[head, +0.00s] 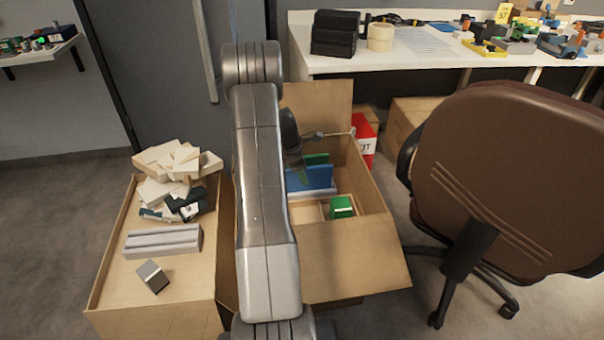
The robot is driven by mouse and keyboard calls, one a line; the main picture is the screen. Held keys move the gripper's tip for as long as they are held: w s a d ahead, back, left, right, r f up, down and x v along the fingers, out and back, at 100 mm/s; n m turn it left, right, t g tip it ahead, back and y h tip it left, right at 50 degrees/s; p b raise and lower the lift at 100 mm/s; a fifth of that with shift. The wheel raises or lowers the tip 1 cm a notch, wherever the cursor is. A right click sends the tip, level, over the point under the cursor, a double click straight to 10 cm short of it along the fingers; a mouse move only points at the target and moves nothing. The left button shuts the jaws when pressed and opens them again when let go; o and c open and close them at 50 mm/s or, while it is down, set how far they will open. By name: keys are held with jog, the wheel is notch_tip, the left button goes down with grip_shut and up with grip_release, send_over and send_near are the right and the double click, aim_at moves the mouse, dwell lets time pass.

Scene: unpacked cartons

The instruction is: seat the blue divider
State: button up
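The blue divider (319,178) is an upright blue panel inside the open carton (356,264). Its left part is hidden behind my arm. A pale strip (322,192) runs along its lower edge; I cannot tell whether the divider sits in a slot there or only rests above it. A green panel (317,158) shows just behind it. My gripper (303,174) points down into the carton at the divider's upper left. Its fingers are dark and small, partly hidden, so I cannot tell whether they are open or touch the divider.
A green block (341,207) sits in a wooden compartment in front of the divider. The carton's walls and raised flap surround my gripper. To the left, another box (119,287) bears a grey grooved block (162,241), a small cube (153,276) and pale scraps. A brown chair (515,170) stands right.

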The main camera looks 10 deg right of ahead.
jog(key=p+v, duration=0.3)
jog(key=v, duration=1)
jog(key=shift+r+p, duration=0.3)
jog(key=shift+d, duration=0.1)
dwell(0.5)
